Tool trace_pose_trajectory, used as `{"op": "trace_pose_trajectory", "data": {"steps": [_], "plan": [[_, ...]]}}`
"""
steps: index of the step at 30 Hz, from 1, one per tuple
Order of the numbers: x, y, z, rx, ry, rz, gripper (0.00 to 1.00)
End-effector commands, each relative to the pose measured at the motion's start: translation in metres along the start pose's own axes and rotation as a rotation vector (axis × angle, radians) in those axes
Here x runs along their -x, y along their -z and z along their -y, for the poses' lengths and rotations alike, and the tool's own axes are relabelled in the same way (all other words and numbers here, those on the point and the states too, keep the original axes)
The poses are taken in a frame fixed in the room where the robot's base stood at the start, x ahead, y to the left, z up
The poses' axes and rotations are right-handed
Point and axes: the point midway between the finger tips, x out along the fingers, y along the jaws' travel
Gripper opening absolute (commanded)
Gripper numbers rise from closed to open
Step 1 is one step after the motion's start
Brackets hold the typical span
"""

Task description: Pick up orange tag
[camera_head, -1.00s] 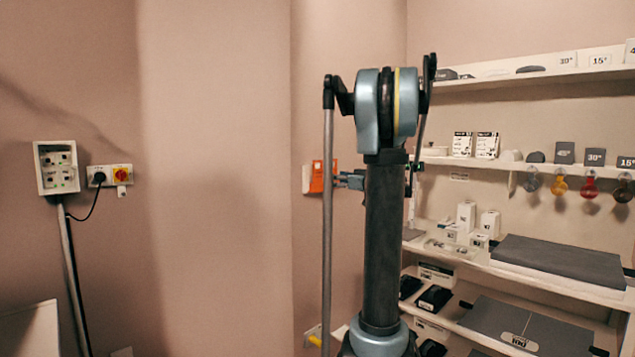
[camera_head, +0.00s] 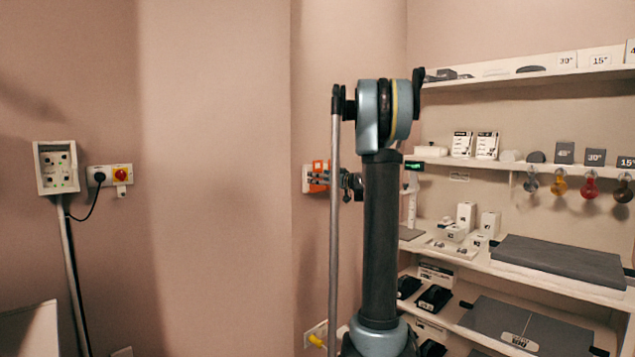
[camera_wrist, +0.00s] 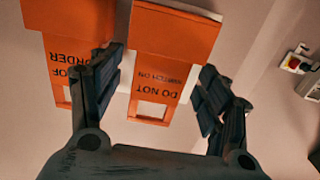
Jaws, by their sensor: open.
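Two orange tags hang side by side in the wrist view, with their lettering upside down. One tag (camera_wrist: 168,68), reading "DO NOT SWITCH ON", lies between my gripper's fingers, with a cut-out window at its lower end. The other tag (camera_wrist: 72,35), with "OF ORDER" legible, is at the left, partly behind the left finger. My gripper (camera_wrist: 162,80) is open, with one finger on each side of the middle tag; I cannot tell whether either touches it. In the head view, orange (camera_head: 318,172) shows at the wall beside my gripper (camera_head: 330,181), which partly covers it.
Shelves (camera_head: 520,165) with boxes, wedges and hanging bulbs stand at the right. The wall between is bare.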

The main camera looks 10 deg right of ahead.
Motion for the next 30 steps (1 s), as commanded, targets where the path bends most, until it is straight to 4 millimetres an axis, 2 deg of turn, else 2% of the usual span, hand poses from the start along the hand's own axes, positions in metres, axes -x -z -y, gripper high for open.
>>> {"op": "trace_pose_trajectory", "data": {"steps": [5, 10, 11, 23, 26, 30], "plan": [[0.000, 0.000, 0.000, 0.000, 0.000, 0.000, 0.70], [0.000, 0.000, -0.001, 0.000, -0.001, 0.000, 0.31], [0.000, 0.000, -0.001, 0.000, -0.001, 0.000, 0.29], [0.001, 0.003, -0.001, 0.000, -0.002, 0.000, 0.29], [0.001, 0.013, -0.001, 0.000, -0.002, 0.000, 0.29], [0.001, 0.035, -0.002, 0.000, -0.002, 0.000, 0.29]]}}
